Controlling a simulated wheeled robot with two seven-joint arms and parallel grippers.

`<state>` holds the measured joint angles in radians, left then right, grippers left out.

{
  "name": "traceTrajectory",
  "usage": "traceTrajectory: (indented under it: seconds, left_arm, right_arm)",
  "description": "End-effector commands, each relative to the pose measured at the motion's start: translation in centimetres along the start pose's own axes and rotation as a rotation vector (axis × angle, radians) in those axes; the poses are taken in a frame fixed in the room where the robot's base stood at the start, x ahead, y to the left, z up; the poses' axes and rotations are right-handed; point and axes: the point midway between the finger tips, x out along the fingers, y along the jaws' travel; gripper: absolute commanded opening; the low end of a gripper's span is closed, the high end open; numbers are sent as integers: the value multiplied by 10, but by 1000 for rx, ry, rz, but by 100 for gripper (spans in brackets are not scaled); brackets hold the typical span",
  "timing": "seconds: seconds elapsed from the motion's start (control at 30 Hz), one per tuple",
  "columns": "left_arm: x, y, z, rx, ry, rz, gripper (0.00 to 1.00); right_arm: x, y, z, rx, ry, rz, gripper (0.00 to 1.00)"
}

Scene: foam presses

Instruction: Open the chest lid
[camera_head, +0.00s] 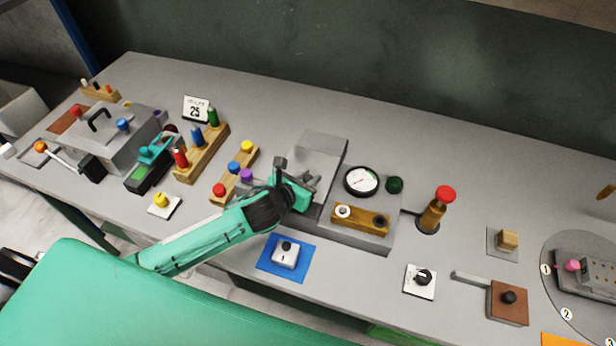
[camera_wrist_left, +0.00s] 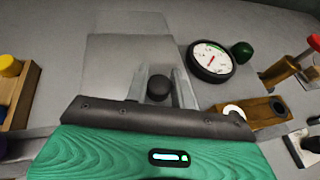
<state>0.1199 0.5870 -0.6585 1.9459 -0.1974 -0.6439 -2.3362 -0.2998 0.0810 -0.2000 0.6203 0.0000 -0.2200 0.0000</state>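The grey chest (camera_head: 322,148) stands mid-table, left of the dial gauge. Its flat grey panel also fills the middle of the left wrist view (camera_wrist_left: 112,68). My left gripper (camera_head: 302,186) is at the front of the chest. In the left wrist view its two fingers (camera_wrist_left: 160,84) stand apart on either side of a dark round knob (camera_wrist_left: 159,89). I cannot tell whether they press on the knob. The gripper hides the chest's front and much of the knob area. My right gripper is in neither view.
A round gauge (camera_head: 361,181), a green knob (camera_head: 394,185) and a wooden block with buttons (camera_head: 360,217) sit close to the right. A peg rack (camera_head: 235,174) is close to the left. A white switch on a blue mat (camera_head: 272,262) lies in front.

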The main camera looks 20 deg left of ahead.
Motion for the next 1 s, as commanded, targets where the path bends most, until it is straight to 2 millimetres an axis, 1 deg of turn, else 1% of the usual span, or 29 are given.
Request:
traceTrajectory:
  seconds: [0.03, 0.07, 0.27, 0.37, 0.7, 0.8, 0.9, 1.0]
  left_arm:
    - [0, 0, 0, 0, 0, -1, 3]
    - [0, 0, 0, 0, 0, 0, 0]
    - [2, 0, 2, 0, -1, -1, 0]
    - [12, 3, 6, 1, -1, -1, 0]
    - [62, 18, 27, 0, -1, 0, 0]
    - [73, 20, 31, 0, -1, -1, 0]
    - [80, 23, 34, 0, 0, 0, 0]
    - [83, 24, 34, 0, 1, 0, 0]
  right_arm:
    - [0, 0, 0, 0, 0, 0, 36]
    - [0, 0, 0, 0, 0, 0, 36]
    - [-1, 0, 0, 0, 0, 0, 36]
    - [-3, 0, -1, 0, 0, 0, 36]
    - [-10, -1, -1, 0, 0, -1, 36]
    - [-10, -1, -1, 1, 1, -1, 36]
    - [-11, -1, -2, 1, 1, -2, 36]
    - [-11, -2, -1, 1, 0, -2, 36]
